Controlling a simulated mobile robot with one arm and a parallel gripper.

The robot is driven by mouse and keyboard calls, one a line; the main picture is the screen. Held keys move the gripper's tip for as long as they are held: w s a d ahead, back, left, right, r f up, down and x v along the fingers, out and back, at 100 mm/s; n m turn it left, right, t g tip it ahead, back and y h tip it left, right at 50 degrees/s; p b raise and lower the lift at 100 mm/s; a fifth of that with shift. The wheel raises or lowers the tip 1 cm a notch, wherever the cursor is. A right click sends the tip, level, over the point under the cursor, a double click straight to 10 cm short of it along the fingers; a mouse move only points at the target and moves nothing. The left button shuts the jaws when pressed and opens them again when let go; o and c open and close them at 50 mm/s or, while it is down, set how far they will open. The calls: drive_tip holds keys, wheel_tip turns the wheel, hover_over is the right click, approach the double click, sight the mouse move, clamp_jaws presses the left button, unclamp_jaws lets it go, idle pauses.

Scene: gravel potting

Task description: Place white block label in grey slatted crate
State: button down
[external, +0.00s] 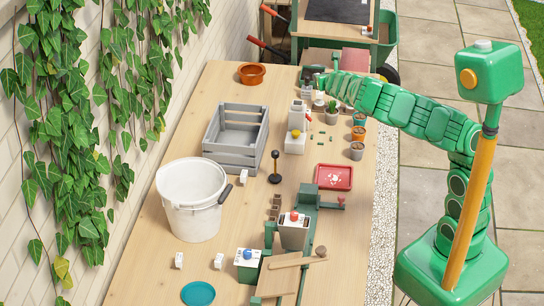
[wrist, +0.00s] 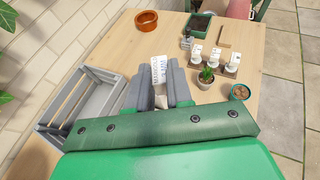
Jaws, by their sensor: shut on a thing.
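My gripper (wrist: 158,92) is shut on a white block label (wrist: 158,69) with dark lettering, which sticks out between the grey fingers. In the external view my gripper (external: 319,83) is at the far end of the bench, above the tabletop, and the held label is hard to make out there. The grey slatted crate (external: 236,152) stands on the bench to the left of my gripper and nearer the camera. In the wrist view the crate (wrist: 60,139) is at the left, apart from my gripper. The part of the crate's interior that shows looks empty.
Several white labels (wrist: 215,57) stand beyond my gripper to the right, near a potted cactus (wrist: 206,75). A terracotta bowl (external: 251,73) stands at the far left. A white bucket (external: 192,200) and a black-knobbed stand (external: 275,168) are near the crate. Bench between bowl and crate is clear.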

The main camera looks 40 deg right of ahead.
drive_tip(key=shift+w+d+f+y, duration=0.1)
drive_tip(key=shift+w+d+y, duration=0.25)
drive_tip(key=shift+d, duration=0.15)
drive_tip(key=w+a+f+n+g+y, duration=0.1)
drive_tip(key=w+a+f+n+y, duration=0.2)
drive_tip(key=a+f+n+y, duration=0.85)
drive_tip(key=shift+s+a+f+n+g+y, duration=0.25)
drive_tip(key=shift+s+f, duration=0.45)
drive_tip(key=shift+f, duration=1.55)
drive_tip(key=shift+s+a+f+n+g+y, duration=0.15)
drive_tip(key=shift+s+a+f+g, duration=0.4)
drive_tip(key=shift+f, duration=1.65)
drive_tip(key=shift+s+a+f+n+g+y, duration=0.25)
drive_tip(key=shift+s+f, duration=0.55)
drive_tip(key=shift+f, duration=1.45)
drive_tip(key=shift+d+f, duration=0.1)
drive_tip(key=c, duration=1)
unclamp_jaws()
